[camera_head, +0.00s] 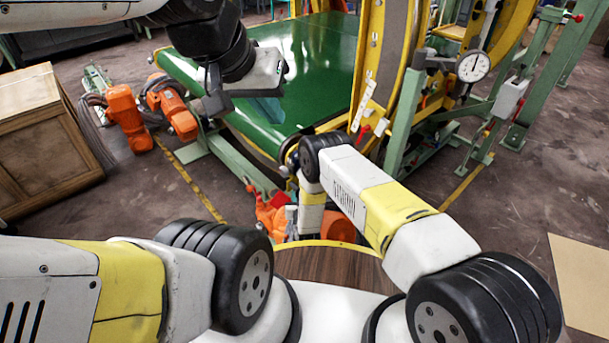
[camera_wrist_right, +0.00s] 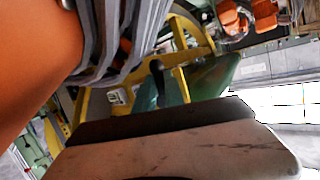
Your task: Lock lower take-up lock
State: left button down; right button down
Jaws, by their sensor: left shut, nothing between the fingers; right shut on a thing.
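My left gripper (camera_head: 268,88) is high in the head view, shut and empty, in front of the green belt (camera_head: 315,45). My right gripper (camera_head: 290,216) is low, below the belt's near corner and largely hidden by my right arm. It is shut on a small red part (camera_head: 280,200) among orange machinery. I cannot tell for sure whether this part is the lower take-up lock. In the right wrist view a large orange body (camera_wrist_right: 35,60) and grey cables (camera_wrist_right: 125,35) fill the left side, and the point of grip is not clear.
A yellow ring frame (camera_head: 385,50) with a round dial gauge (camera_head: 473,66) stands right of the belt. Orange machines (camera_head: 125,118) with cables are at the left, beside a wooden crate (camera_head: 48,135). A green post (camera_head: 404,125) is close to my right arm. Open floor lies at right.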

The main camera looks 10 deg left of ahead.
jog(key=shift+w+d+f+n+t, duration=0.1)
jog(key=shift+n+t, duration=0.3)
jog(key=shift+n, duration=0.1)
jog(key=c, duration=1.4)
grip_release()
jog(key=shift+c, duration=0.2)
jog(key=v, duration=0.7)
jog(key=shift+s, duration=0.35)
jog(key=shift+d, duration=0.1)
